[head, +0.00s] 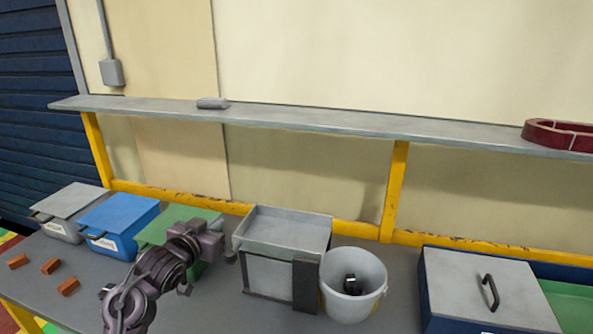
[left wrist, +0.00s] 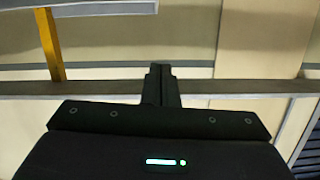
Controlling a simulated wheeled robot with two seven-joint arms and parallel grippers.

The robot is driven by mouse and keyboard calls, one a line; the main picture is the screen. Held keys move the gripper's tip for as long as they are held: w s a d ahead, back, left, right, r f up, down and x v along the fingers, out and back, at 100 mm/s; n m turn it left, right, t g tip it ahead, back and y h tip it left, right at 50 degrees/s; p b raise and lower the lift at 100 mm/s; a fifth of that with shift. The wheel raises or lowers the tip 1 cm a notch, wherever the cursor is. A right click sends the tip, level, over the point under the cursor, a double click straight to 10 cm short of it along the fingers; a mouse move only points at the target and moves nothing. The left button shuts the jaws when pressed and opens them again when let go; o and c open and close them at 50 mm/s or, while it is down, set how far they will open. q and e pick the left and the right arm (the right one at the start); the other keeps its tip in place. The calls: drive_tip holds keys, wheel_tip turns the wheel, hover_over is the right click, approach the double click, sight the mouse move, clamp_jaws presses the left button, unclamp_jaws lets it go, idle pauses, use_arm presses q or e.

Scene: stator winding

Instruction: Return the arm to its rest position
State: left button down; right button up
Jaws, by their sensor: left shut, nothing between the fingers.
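My left arm comes in from the bottom left of the head view, and its gripper (head: 230,256) is raised in front of the green box (head: 180,219). In the left wrist view the gripper's fingers (left wrist: 160,72) are together, with nothing between them. They point toward the wall and the shelf edge. My right gripper is not in either view.
A grey open bin (head: 287,228) and a white bucket (head: 352,277) with a dark item stand right of the left gripper. Grey (head: 75,202) and blue (head: 118,212) boxes, orange blocks (head: 51,266) and a lidded case (head: 480,287) are on the table. A shelf (head: 300,119) runs behind.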

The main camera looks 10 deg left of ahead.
sight(230, 257)
use_arm(q)
drive_tip(key=s+d+f+g, duration=0.1)
drive_tip(key=f, duration=0.1)
drive_tip(key=s+d+f+g, duration=0.1)
drive_tip(key=s+f, duration=0.1)
drive_tip(key=s+d+f, duration=0.1)
drive_tip(key=f, duration=0.1)
drive_tip(key=shift+s+d+f+g+y, duration=0.15)
drive_tip(key=shift+s+f+g+y, duration=0.15)
drive_tip(key=shift+g, duration=0.1)
drive_tip(key=s+d+f+g, duration=0.3)
drive_tip(key=s+d+f, duration=0.1)
drive_tip(key=s, duration=0.4)
drive_tip(key=s+d+f+g, duration=0.3)
drive_tip(key=s, duration=0.5)
drive_tip(key=s+d+f+g, duration=0.3)
drive_tip(key=s+d+f, duration=0.1)
drive_tip(key=s, duration=0.4)
wheel_tip(230, 257, down, 31)
drive_tip(key=s+m+g+b, duration=0.1)
drive_tip(key=b, duration=0.1)
drive_tip(key=s+a+f, duration=0.2)
drive_tip(key=s+f, duration=0.8)
drive_tip(key=s+a+f+g+b, duration=0.1)
drive_tip(key=s+a+f, duration=0.1)
drive_tip(key=s+f, duration=0.8)
drive_tip(key=shift+g, duration=0.3)
